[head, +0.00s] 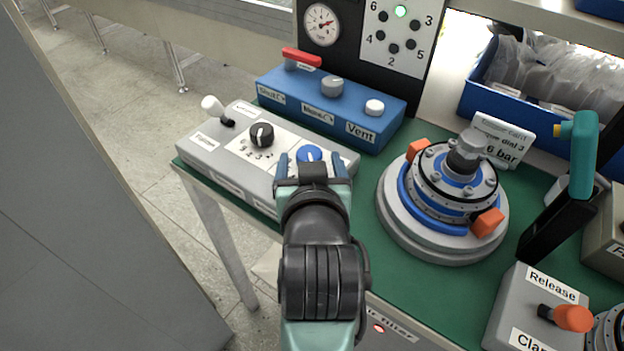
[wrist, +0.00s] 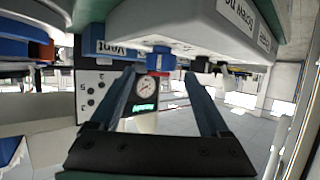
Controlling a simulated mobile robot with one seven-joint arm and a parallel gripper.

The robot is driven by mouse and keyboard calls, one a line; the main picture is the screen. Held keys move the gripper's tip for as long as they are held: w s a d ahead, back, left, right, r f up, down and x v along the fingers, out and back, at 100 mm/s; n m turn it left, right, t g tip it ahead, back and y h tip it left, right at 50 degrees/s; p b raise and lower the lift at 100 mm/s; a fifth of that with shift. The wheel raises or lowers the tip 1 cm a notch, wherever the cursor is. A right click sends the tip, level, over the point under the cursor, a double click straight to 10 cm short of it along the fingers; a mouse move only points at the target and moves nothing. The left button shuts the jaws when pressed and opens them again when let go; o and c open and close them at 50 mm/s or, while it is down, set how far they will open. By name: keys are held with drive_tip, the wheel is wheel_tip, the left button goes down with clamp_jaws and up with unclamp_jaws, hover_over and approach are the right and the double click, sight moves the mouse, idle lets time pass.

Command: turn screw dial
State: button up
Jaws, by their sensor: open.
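A grey control box (head: 205,150) holds a white-tipped lever (head: 213,106), a black dial (head: 262,134) with numbers around it, and a blue knob (head: 309,153). My gripper (head: 312,168) is open and empty at the right end of this box, its fingers on either side of the blue knob in the head view. In the wrist view the picture is upside down; the blue knob (wrist: 160,59) lies between the fingertips (wrist: 160,76), and whether they touch it I cannot tell. A label starting with "Screw" (wrist: 238,14) shows on the box's side.
Behind is a blue box (head: 300,95) with a red lever, grey knob and white Vent button. A round hub fixture (head: 440,200) with orange clamps stands right of my gripper. A card (head: 503,139) reads "dial 3" and "6 bar". A Release/Clamp box (head: 530,305) is front right.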

drive_tip(key=p+v, duration=0.4)
drive_tip(key=v, duration=0.4)
drive_tip(key=shift+s+r+p, duration=0.2)
drive_tip(key=shift+s+p, duration=0.15)
drive_tip(key=shift+p, duration=0.05)
idle(1.5)
